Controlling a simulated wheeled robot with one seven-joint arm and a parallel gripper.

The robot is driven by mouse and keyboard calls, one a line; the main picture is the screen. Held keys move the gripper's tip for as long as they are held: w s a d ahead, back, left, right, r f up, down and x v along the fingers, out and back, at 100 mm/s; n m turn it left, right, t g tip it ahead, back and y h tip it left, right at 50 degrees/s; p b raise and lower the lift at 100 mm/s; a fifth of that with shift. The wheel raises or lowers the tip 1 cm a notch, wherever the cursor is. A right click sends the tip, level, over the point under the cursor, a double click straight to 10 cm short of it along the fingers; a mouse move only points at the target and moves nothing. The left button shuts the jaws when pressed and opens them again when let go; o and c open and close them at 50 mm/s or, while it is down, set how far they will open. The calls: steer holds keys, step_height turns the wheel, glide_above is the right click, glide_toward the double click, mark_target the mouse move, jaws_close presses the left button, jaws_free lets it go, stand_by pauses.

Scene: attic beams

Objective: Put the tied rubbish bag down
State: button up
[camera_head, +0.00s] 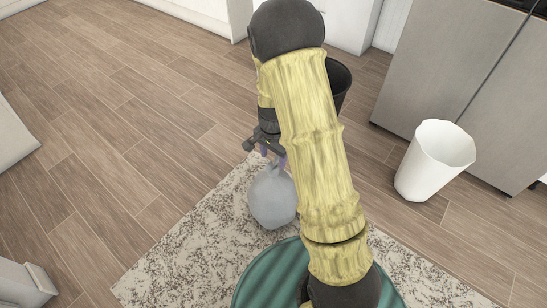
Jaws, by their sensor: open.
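The tied rubbish bag (271,198) is a grey, rounded bag with a gathered neck, in the middle of the head view. It appears to rest on the speckled rug (180,250), though its underside is hard to make out. My gripper (272,156) is directly above the bag, its fingertips close to the tied neck. The gripper is open. My yellow arm hides part of the gripper and the bag's right side, so I cannot tell whether the fingers touch the neck.
A white open bin (425,170) stands on the wood floor at right, before a grey steel appliance (440,70). A dark bin (340,82) is partly hidden behind my arm. White cabinets line the back. The wood floor at left (110,130) is clear.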

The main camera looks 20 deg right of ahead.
step_height(320, 180, up, 6)
steer(key=p, duration=0.3)
steer(key=shift+r, duration=0.2)
steer(key=shift+r, duration=0.1)
steer(key=shift+s+r, duration=0.25)
steer(key=shift+r, duration=0.05)
steer(key=s+r+n+t, duration=0.2)
steer(key=s+r+n, duration=0.8)
steer(key=s, duration=0.3)
steer(key=shift+s+r+n+t, duration=0.2)
steer(key=shift+r+n+t, duration=0.15)
steer(key=shift+r, duration=0.4)
